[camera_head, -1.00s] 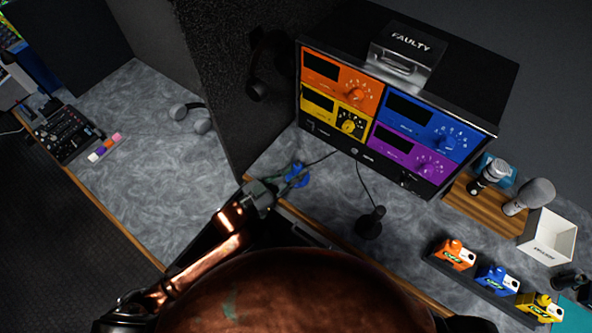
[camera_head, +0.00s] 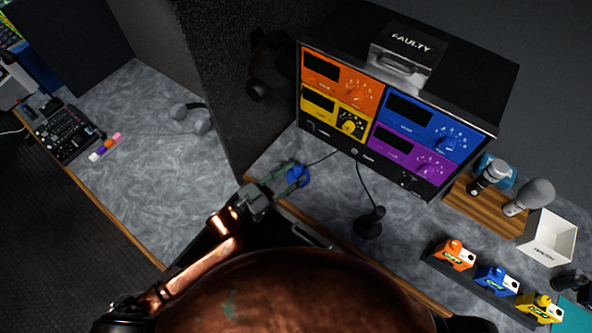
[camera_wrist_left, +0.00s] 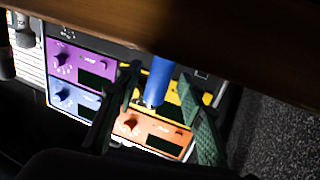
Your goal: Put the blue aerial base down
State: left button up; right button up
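The blue aerial base (camera_head: 297,175) stands on the grey counter in front of the rack of coloured radio units, near the counter's front edge. My left gripper (camera_head: 284,183) reaches it from the left, with its fingers spread around it. In the left wrist view, which is upside down, the blue aerial base (camera_wrist_left: 159,80) shows as a blue upright post between the two green fingers (camera_wrist_left: 165,95), with a visible gap on each side. My left gripper is open. My right gripper is not in view.
A black stand (camera_head: 370,222) with a cable is to the right. The rack (camera_head: 508,85) stands behind, with a faulty-marked box (camera_head: 405,55) on top. Orange, blue and yellow packs (camera_head: 497,280) line the front right. A dark partition (camera_head: 215,95) stands at left.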

pick_arm(q)
jog(key=v, duration=1)
jog(key=shift+a, duration=0.1)
